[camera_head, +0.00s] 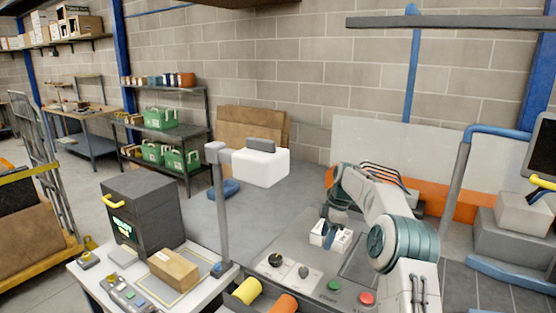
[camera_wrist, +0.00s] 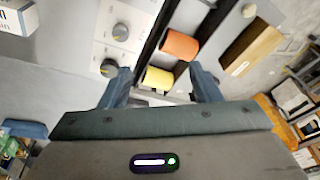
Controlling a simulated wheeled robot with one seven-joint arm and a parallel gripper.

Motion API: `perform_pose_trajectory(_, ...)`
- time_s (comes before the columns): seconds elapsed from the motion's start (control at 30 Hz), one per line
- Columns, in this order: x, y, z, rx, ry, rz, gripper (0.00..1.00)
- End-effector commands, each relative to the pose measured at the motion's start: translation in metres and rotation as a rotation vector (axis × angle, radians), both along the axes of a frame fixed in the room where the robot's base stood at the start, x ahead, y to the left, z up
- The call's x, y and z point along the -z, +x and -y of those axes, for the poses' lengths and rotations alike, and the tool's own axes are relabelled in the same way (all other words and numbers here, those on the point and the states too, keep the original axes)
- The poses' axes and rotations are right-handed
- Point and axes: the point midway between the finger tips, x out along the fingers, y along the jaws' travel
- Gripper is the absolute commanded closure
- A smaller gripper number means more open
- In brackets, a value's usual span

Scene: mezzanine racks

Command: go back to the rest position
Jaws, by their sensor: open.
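My gripper (camera_head: 338,216) hangs from my bent arm over the grey control panel, near a small white box (camera_head: 330,236). In the wrist view my gripper (camera_wrist: 162,80) has its two blue fingers wide apart with nothing held. A yellow roller (camera_wrist: 158,78) shows in the gap between the fingers, and an orange roller (camera_wrist: 179,44) lies just past it. Both seem farther off than the fingertips. In the head view the yellow roller (camera_head: 247,291) and orange roller (camera_head: 283,303) are at the bottom edge.
The panel has black knobs (camera_head: 275,260), a green button (camera_head: 334,286) and a red button (camera_head: 366,298). A white table (camera_head: 205,293) at left bears a cardboard box (camera_head: 174,269) and a post with a white head (camera_head: 260,167). A monitor (camera_head: 541,150) stands at right.

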Motion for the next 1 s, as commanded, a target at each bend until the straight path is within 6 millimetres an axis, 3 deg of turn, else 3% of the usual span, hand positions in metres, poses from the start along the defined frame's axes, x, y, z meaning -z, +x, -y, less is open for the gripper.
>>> perform_pose_trajectory(0.2, -0.049, -0.046, -0.019, 0.19, -0.085, 0.014, 0.43)
perform_pose_trajectory(0.5, -0.092, -0.13, -0.03, 0.498, -0.155, 0.051, 0.43)
perform_pose_trajectory(0.77, -0.107, -0.215, -0.028, 0.79, -0.164, 0.093, 0.43)
perform_pose_trajectory(1.0, -0.099, -0.298, -0.021, 1.07, -0.123, 0.126, 0.43)
